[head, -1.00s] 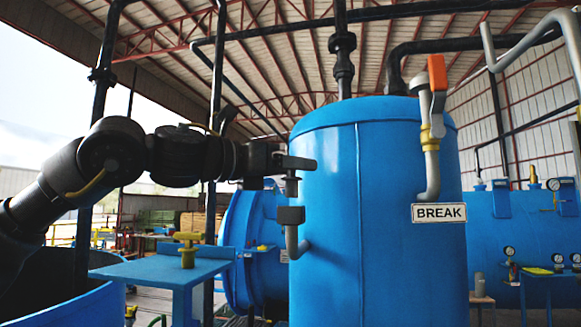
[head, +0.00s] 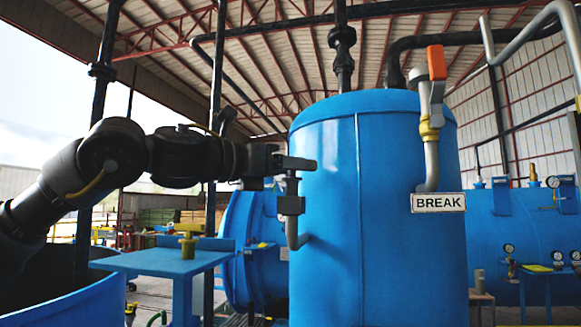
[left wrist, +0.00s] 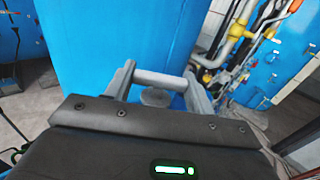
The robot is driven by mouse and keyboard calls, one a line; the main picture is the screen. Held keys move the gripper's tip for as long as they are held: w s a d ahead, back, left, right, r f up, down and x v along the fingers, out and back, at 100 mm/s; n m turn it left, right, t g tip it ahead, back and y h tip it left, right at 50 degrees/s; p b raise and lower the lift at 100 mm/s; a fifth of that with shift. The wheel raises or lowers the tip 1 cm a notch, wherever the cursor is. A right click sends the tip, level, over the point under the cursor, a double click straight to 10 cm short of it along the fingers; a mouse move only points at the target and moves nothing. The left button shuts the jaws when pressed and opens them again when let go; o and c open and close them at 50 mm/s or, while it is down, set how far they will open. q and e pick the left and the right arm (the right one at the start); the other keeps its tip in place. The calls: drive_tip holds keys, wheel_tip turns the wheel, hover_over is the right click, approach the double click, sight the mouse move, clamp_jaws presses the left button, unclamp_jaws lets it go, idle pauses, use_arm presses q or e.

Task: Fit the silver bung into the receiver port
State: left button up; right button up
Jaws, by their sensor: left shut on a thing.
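My left gripper (head: 298,163) comes in from the left, beside the blue tank, and is shut on the silver bung (head: 291,185). The bung hangs below the fingers as a short grey stem. In the left wrist view a silver bar (left wrist: 160,78) of the bung spans between the two fingers. The receiver port (head: 291,206) is a dark grey block on top of a bent grey pipe from the tank's left side. The bung's lower end meets the block's top; how deep it sits cannot be told. My right gripper is not in view.
The blue tank (head: 390,220) stands close to the right of the gripper. A grey pipe with an orange-handled valve (head: 436,75) and a BREAK sign (head: 438,202) are on it. A blue table (head: 160,263) with a yellow-green fitting stands lower left.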

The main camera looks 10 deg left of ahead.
use_arm(q)
drive_tip(key=shift+f+b, duration=0.9)
drive_tip(key=shift+f, duration=0.3)
drive_tip(key=o, duration=1.1)
drive_tip(key=b+v, duration=0.3)
drive_tip(key=v, duration=0.7)
drive_tip(key=shift+s+a+b, duration=0.25)
drive_tip(key=shift+a+b, duration=0.05)
drive_tip(key=shift+b, duration=0.1)
